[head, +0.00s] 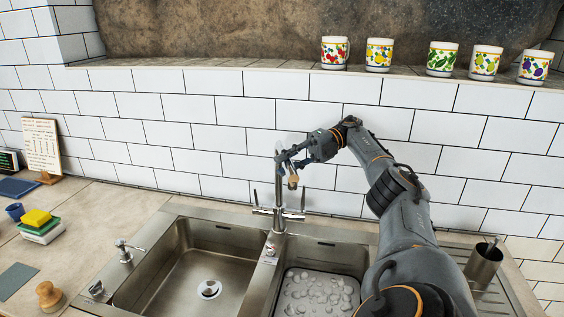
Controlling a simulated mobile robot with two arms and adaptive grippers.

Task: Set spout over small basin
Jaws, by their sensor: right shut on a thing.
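A chrome tap stands on the deck behind the divider between the two basins, with its spout (279,190) rising tall in front of the tiled wall. My right gripper (291,166) is at the top of the spout and shut on it; the fingers hide part of its upper end. The right basin (281,299) looks the smaller one and has clear round bits in it; my right arm covers its right side. The larger left basin (160,275) is empty, with a round drain. My left gripper is not in view.
Several painted mugs (379,54) stand on the ledge above. A soap pump (126,250) is left of the sink. A yellow sponge (37,218) and a wooden-handled brush (48,294) lie on the left counter. A metal cup (483,265) stands on the right drainboard.

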